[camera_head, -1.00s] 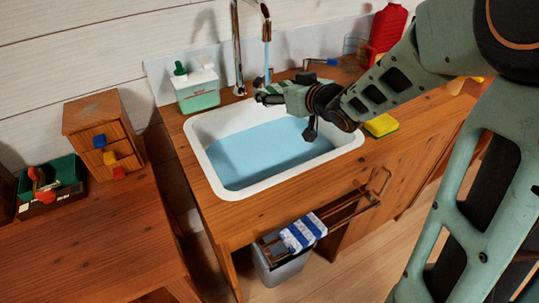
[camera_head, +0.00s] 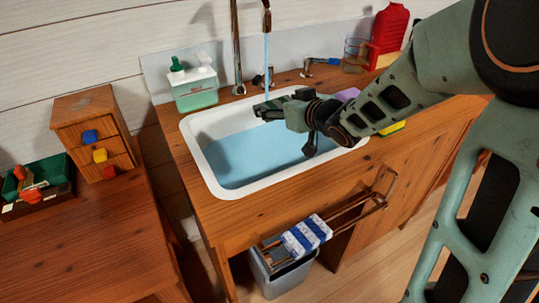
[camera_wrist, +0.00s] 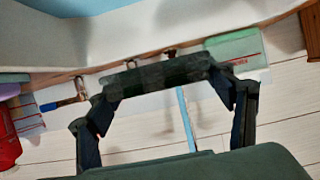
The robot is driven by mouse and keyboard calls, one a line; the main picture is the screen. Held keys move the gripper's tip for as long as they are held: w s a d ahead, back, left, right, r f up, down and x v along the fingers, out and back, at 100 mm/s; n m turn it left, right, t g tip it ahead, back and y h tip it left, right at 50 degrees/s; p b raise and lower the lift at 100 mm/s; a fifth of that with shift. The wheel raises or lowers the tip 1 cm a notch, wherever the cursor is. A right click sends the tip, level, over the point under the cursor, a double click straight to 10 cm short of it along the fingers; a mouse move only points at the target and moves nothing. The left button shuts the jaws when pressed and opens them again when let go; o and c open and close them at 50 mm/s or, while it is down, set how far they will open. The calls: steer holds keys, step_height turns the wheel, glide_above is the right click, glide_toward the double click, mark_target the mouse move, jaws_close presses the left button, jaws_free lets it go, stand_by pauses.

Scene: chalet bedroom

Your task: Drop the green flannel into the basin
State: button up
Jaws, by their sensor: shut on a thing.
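The white basin (camera_head: 213,187) is set in the wooden counter and holds blue water (camera_head: 245,160). My gripper (camera_head: 268,108) is over the back part of the basin, near the running tap stream. It is shut on the green flannel, which shows in the wrist view as a dark, faintly checked band (camera_wrist: 155,82) between the two fingers. In the head view the flannel is small and hard to tell from the fingers. The basin's white wall (camera_wrist: 110,38) and blue water fill the top of the wrist view.
The tap (camera_head: 237,50) rises behind the basin, its stream (camera_head: 267,55) close to my gripper. A green soap dispenser (camera_head: 194,90) stands at the back left. A red bottle (camera_head: 386,32) and a yellow sponge (camera_head: 391,128) are to the right. A striped cloth (camera_head: 307,235) hangs on the front rail.

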steer(key=o, duration=1.1)
steer(key=shift+v, duration=3.75)
steer(key=shift+r, duration=0.1)
